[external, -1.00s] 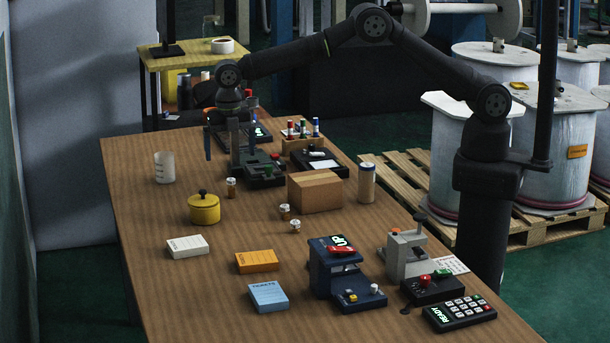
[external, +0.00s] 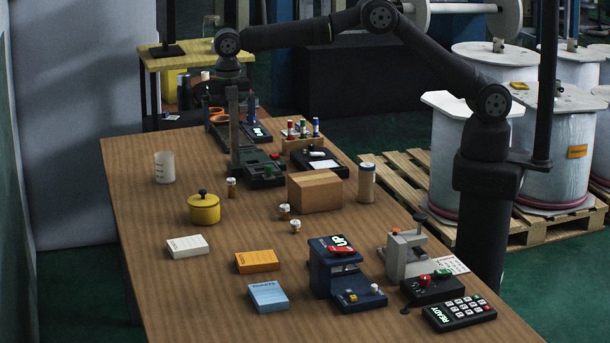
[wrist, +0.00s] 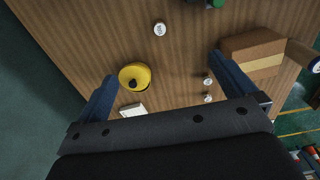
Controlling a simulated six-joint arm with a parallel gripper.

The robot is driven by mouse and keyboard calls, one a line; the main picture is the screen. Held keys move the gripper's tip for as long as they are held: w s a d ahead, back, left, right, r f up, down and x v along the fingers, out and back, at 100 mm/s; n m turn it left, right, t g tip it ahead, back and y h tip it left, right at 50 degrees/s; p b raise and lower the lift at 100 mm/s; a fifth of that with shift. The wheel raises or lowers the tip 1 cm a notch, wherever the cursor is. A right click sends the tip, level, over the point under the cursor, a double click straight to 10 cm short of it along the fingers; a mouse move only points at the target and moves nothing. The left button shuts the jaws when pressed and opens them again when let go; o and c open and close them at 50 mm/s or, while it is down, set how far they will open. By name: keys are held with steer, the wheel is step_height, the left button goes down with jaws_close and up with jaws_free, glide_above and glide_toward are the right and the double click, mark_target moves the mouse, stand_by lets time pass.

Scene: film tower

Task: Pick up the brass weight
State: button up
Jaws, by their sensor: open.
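A squat yellow round body with a dark knob on top (external: 204,209), which looks like the brass weight, stands upright on the wooden table at left of centre. It also shows in the wrist view (wrist: 134,77), between my fingers in the picture, nearer the left one. My gripper (external: 228,108) is raised above the far part of the table, beyond the yellow body and apart from it. In the wrist view my gripper (wrist: 162,68) has its two blue fingers wide apart with nothing held. A dark post partly overlaps the gripper in the external view.
Small white-capped jars (external: 284,211) and a cardboard box (external: 315,191) stand right of the yellow body. A clear beaker (external: 164,167) is behind left, a white pad (external: 187,246) in front. A dark device with a tall post (external: 234,135) stands behind.

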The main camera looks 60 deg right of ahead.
stand_by(0.4)
steer(key=c, duration=1.2)
steer(key=shift+o, duration=0.2)
steer(key=n+t+h, duration=0.3)
steer(key=n+t, duration=0.3)
steer(key=t, duration=0.7)
glide_toward(232, 179)
steer(key=x, duration=0.7)
steer(key=shift+w+f, duration=0.1)
steer(key=shift+w, duration=0.05)
steer(key=shift+f+x, duration=0.15)
steer(key=shift+x, duration=1.1)
steer(key=shift+f+x, duration=0.15)
steer(key=shift+x, duration=1.15)
